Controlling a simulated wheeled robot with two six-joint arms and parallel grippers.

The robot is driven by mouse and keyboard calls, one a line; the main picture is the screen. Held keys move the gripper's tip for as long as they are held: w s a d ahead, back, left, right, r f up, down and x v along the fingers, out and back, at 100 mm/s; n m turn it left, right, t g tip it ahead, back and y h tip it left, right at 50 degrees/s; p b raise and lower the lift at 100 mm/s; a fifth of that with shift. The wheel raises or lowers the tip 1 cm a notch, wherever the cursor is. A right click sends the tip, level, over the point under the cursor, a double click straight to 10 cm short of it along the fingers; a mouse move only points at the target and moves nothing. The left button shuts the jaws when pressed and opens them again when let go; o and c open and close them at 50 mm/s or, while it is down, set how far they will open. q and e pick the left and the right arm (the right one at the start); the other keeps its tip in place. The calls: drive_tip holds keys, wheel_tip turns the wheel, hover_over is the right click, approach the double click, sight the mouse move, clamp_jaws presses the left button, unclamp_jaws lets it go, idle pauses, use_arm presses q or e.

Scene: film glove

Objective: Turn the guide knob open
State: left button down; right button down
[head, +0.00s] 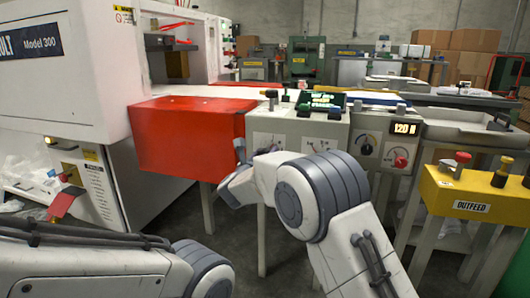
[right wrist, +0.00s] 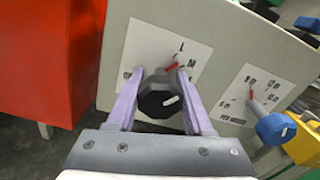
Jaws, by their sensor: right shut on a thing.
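In the right wrist view a black faceted knob (right wrist: 157,98) with a white mark on its face sticks out from a pale panel. A white label with the letters L and M and a red pointer shows behind it; the rest of the label is partly hidden. My right gripper (right wrist: 160,74) has its two pale purple fingers on either side of the knob, shut on it. In the head view my right gripper (head: 241,160) is at the front of the grey control panel (head: 300,128), and my wrist hides the knob. My left arm enters at lower left; its gripper is out of view.
A blue knob (right wrist: 275,128) with its own label is right of the black one. A red box (head: 190,135) stands close left of my right gripper. A yellow outfeed box (head: 470,195) with red and yellow buttons is at right, below the 120 display (head: 405,128).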

drive_tip(key=n+p, duration=0.1)
drive_tip(key=n, duration=0.1)
drive_tip(key=shift+n, duration=0.4)
drive_tip(key=n+p, duration=0.2)
drive_tip(key=n, duration=0.1)
drive_tip(key=shift+r+n, duration=0.1)
drive_tip(key=shift+n, duration=0.2)
drive_tip(key=n+p, duration=0.2)
drive_tip(key=n, duration=0.1)
drive_tip(key=shift+n+p, duration=0.3)
drive_tip(key=shift+p, duration=0.1)
drive_tip(key=n+p, duration=0.3)
drive_tip(key=shift+n, duration=0.4)
drive_tip(key=n+p, duration=0.6)
drive_tip(key=n, duration=0.1)
drive_tip(key=shift+a, duration=0.1)
drive_tip(key=n+p, duration=0.2)
drive_tip(key=n, duration=0.1)
drive_tip(key=shift+n+p, duration=0.3)
drive_tip(key=shift+f+n+p, duration=0.2)
drive_tip(key=shift+n+p, duration=0.75)
drive_tip(key=shift+n, duration=0.65)
